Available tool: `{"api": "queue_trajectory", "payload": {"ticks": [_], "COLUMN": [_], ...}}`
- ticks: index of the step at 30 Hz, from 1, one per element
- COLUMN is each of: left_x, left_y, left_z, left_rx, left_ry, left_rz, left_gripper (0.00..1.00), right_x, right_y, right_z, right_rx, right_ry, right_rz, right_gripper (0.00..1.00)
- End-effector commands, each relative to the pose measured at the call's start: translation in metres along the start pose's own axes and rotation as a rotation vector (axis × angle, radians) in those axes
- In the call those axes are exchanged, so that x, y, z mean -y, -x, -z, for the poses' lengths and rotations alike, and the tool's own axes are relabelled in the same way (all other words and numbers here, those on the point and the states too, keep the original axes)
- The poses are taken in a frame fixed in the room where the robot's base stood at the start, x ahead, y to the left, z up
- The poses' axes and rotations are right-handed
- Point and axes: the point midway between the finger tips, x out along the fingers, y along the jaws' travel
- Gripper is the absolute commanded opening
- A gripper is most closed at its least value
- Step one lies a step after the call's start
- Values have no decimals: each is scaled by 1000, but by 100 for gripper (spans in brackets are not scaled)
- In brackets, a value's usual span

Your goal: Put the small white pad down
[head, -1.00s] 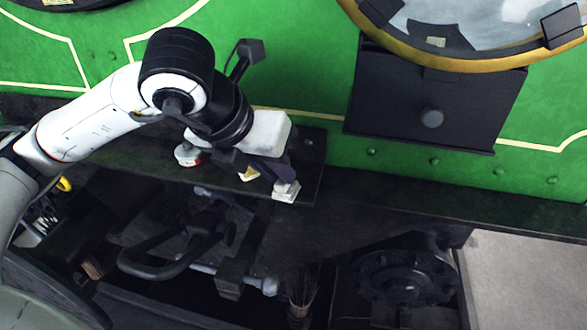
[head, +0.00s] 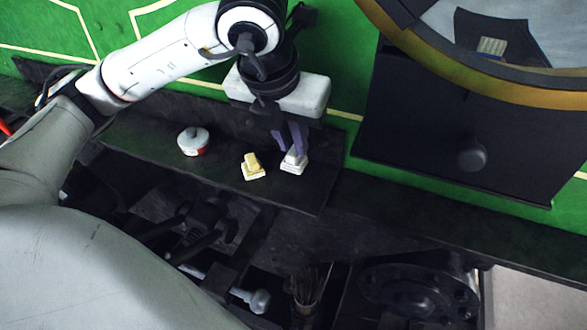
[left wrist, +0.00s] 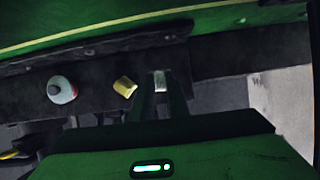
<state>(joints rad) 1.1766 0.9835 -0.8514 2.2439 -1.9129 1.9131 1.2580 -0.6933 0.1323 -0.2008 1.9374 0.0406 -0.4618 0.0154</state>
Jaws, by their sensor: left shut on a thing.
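The small white pad (head: 294,164) is at the tips of my left gripper (head: 293,150), over the right part of a dark shelf (head: 225,178). The gripper points down and is shut on the pad's top. I cannot tell whether the pad's underside touches the shelf. In the left wrist view the pad (left wrist: 160,82) shows between the two fingers (left wrist: 160,98). My right gripper is not in view.
A yellowish pad (head: 253,167) stands on the shelf just left of the white one. A round white and red tin (head: 193,141) is farther left. A dark box with a knob (head: 470,156) is to the right. A brush (head: 308,290) stands below the shelf.

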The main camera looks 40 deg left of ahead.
Motion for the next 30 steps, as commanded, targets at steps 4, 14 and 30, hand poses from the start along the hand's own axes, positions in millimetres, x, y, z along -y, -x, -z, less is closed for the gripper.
{"api": "queue_trajectory", "payload": {"ticks": [4,14,30], "left_x": [0,0,0], "left_y": [-14,-54,-55], "left_z": [6,23,24], "left_rx": [-1,-1,-5], "left_ry": [-1,-1,-2], "left_rz": [0,1,0], "left_gripper": [0,0,33], "right_x": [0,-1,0], "right_y": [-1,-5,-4], "right_z": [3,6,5], "right_rx": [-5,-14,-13], "right_ry": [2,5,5], "right_rz": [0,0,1], "right_gripper": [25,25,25]}}
